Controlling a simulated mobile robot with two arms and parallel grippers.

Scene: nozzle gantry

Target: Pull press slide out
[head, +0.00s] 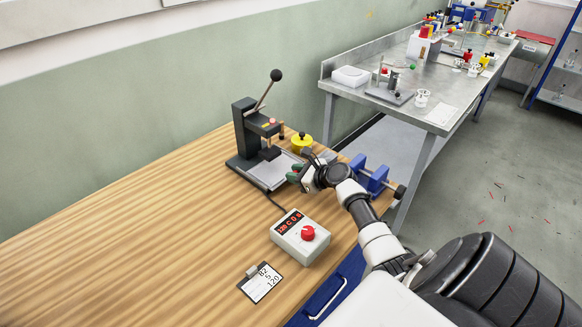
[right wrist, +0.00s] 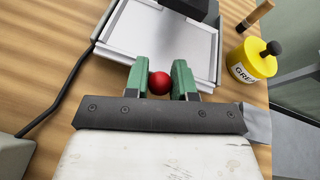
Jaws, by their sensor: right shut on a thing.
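The press (head: 256,135) is a dark frame with a black-knobbed lever, standing on the wooden bench. Its slide (head: 272,172) is a light flat tray at the press's front, reaching out from under the head. The slide also fills the upper middle of the right wrist view (right wrist: 165,52). A red ball knob (right wrist: 160,83) sits at the slide's near edge. My right gripper (right wrist: 160,82) has its green fingers shut on the red knob. In the head view my right gripper (head: 298,172) is at the slide's front right corner. My left gripper is not in view.
A yellow grease pot (head: 301,142) stands right of the slide, with a blue vice (head: 370,175) beyond my wrist. A control box (head: 300,237) with a red dial and a label card (head: 261,282) lie nearer. The bench's left side is clear.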

